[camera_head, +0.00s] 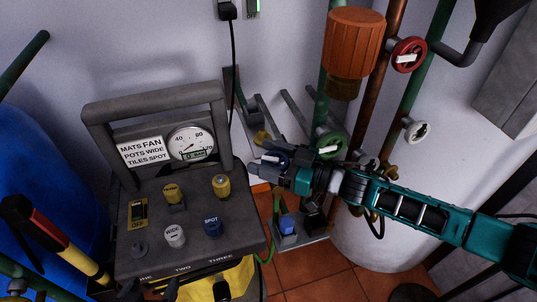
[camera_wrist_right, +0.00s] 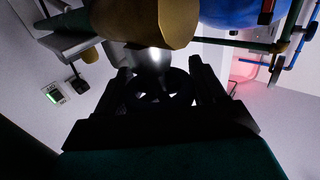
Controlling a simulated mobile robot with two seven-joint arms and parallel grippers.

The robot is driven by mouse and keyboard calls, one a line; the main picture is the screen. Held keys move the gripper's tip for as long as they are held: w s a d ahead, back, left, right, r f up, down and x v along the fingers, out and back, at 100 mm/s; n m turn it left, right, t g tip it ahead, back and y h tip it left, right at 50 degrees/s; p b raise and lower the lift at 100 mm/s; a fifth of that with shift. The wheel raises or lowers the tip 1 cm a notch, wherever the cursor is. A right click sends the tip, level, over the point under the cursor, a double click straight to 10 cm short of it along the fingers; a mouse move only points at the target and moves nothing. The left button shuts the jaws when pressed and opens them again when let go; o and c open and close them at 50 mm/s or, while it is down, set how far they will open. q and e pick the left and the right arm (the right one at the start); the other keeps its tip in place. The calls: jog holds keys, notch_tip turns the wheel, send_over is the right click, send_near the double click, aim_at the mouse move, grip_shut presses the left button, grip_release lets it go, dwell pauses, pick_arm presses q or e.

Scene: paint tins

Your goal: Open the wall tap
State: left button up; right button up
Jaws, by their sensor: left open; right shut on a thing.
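My right gripper (camera_head: 268,166) reaches in from the right and is shut on this handwheel. In the right wrist view the two dark fingers of my right gripper (camera_wrist_right: 163,92) stand on either side of the wheel, with the brass body (camera_wrist_right: 140,22) just beyond. The gripper hides part of the wheel.
The grey control panel (camera_head: 125,235) with gauge and knobs stands close left. Pipes carry a green wheel (camera_head: 332,145), a red wheel (camera_head: 408,55) and a white wheel (camera_head: 415,131) near my right arm. A blue drum (camera_head: 45,165) is far left.

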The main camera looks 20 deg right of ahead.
jog(key=shift+w+r, duration=0.1)
jog(key=o, duration=1)
jog(key=shift+c, duration=0.2)
jog(key=shift+f, duration=0.2)
